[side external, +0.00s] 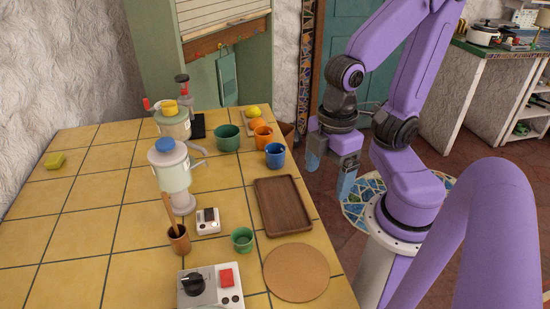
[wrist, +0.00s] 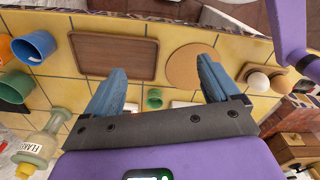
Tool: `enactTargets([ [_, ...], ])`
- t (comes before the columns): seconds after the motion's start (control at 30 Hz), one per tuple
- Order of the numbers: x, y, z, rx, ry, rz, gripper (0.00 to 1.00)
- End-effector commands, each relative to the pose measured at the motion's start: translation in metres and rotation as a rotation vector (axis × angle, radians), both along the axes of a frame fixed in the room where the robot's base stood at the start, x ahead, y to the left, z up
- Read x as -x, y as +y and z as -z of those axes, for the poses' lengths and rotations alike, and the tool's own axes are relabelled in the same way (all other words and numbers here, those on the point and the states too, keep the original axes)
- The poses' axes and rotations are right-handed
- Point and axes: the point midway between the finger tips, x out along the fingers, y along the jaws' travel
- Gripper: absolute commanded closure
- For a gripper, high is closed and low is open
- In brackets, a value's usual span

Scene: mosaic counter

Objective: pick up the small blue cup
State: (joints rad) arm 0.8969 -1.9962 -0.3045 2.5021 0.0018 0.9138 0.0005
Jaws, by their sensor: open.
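The small blue cup (side external: 275,155) stands upright near the right edge of the tiled counter, in front of an orange cup (side external: 263,136). In the wrist view the blue cup (wrist: 34,47) is at the far left, outside the space between the fingers. My gripper (side external: 330,172) is open and empty, pointing down to the right of the cup and apart from it, seemingly beyond the counter edge. Its two blue fingers (wrist: 162,72) are spread wide in the wrist view.
A green bowl (side external: 227,138) stands left of the cups. A wooden tray (side external: 283,205) lies in front of the blue cup, with a round cork mat (side external: 296,272) and small green cup (side external: 242,240) nearer. A blue-lidded dispenser (side external: 172,172) stands to the left. The counter's left side is mostly clear.

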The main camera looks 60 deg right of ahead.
Motion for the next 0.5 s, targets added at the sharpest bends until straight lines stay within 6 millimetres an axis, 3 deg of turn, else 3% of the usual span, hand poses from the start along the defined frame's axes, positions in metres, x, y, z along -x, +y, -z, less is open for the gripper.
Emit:
enactTargets([
  [0.27, -0.016, 0.0, -0.003, 0.001, 0.002, 0.115, 0.11],
  [0.5, -0.069, -0.008, -0.013, 0.004, 0.009, 0.51, 0.11],
])
